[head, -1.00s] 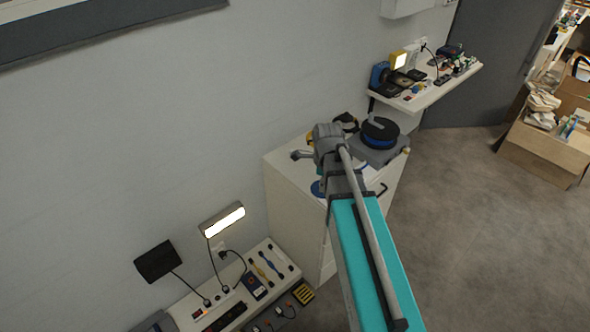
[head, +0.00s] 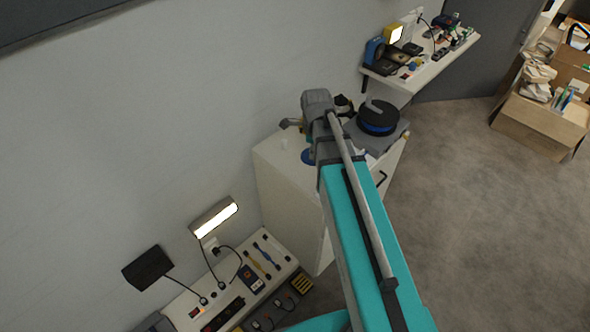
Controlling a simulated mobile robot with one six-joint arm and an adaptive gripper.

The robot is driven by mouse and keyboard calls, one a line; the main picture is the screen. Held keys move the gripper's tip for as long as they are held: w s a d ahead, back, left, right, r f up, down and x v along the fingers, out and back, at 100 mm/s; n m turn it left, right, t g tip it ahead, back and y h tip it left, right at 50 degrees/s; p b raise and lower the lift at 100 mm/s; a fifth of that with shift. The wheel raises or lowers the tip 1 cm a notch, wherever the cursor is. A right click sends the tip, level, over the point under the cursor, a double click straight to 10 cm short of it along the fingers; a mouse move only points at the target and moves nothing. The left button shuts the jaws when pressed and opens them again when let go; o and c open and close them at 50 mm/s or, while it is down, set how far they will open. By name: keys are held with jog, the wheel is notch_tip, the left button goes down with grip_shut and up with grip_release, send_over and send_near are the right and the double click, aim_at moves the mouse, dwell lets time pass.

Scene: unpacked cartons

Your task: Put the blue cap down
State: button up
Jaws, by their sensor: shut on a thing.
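The blue cap (head: 308,157) shows as a small blue round edge just left of my arm, over the top of the white cabinet (head: 285,195). My gripper (head: 312,146) is shut on the cap, with its fingers mostly hidden behind my own wrist and arm. Much of the cap is hidden too. I cannot tell whether the cap touches the cabinet top or hangs above it.
A black and blue spool (head: 377,118) on a grey base stands on the cabinet, right of my wrist. A wall shelf (head: 425,72) holds several devices. A low bench (head: 190,303) with a lit lamp (head: 214,217) is lower left. Open cartons (head: 540,125) stand at right.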

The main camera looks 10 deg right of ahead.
jog(key=shift+a, duration=0.15)
jog(key=shift+s+f, duration=0.2)
jog(key=shift+s, duration=0.15)
jog(key=s+b, duration=0.1)
jog(key=s+f+n, duration=0.1)
jog(key=s+f+n+b, duration=0.1)
jog(key=s, duration=0.1)
jog(key=shift+s+d+f+b, duration=0.1)
jog(key=shift+d+b, duration=0.1)
jog(key=shift+b, duration=0.15)
jog(key=w+f+b, duration=0.3)
jog(key=w, duration=0.1)
jog(key=w+a+f+b, duration=0.1)
jog(key=w+f+b, duration=0.2)
jog(key=w, duration=0.1)
jog(key=w+a+f+b, duration=0.1)
jog(key=w+f+b, duration=0.2)
jog(key=w, duration=0.1)
jog(key=shift+w+a, duration=0.15)
jog(key=shift+w, duration=0.25)
